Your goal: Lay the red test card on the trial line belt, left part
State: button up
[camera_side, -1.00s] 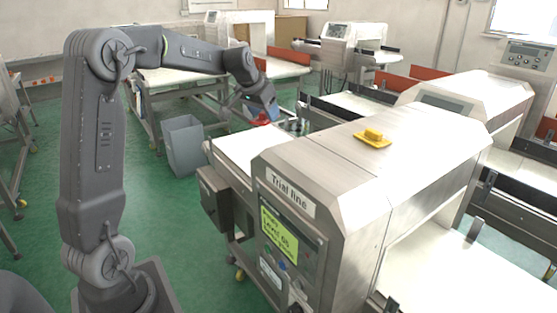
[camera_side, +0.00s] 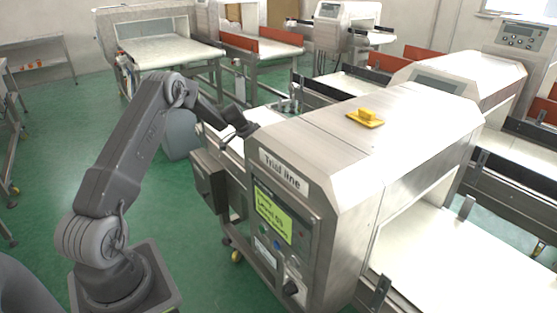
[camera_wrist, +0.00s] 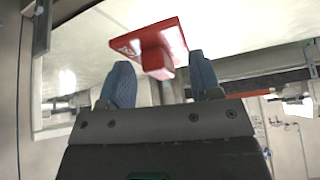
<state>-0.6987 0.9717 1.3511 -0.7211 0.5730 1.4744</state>
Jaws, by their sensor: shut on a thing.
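The red test card (camera_wrist: 152,46), a flat red plate with a block grip, is in the wrist view between the blue fingertips of my gripper (camera_wrist: 160,72). My gripper is shut on its grip. In the side view my wrist is low over the left part of the trial line belt (camera_side: 224,141), close to the detector housing (camera_side: 330,130). The fingers and the card are hidden there. A pale surface, seemingly the belt (camera_wrist: 85,60), shows beyond the card in the wrist view. I cannot tell whether the card touches it.
The trial line housing stands right beside my wrist, with a yellow block on a yellow plate (camera_side: 366,117) on its top. The right part of the belt (camera_side: 440,255) is bare. A grey bin (camera_side: 180,135) stands behind my arm. Other detector lines stand behind.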

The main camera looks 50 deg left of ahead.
jog(key=w+d+f, duration=0.1)
jog(key=w, duration=0.1)
jog(key=w+d+f, duration=0.3)
jog(key=w+f, duration=0.1)
jog(key=shift+w+d, duration=0.3)
jog(key=shift+w, duration=0.05)
jog(key=shift+f, duration=1.9)
jog(key=shift+f, duration=0.1)
jog(key=o, duration=1.2)
jog(key=shift+c, duration=0.2)
jog(key=v, duration=1.2)
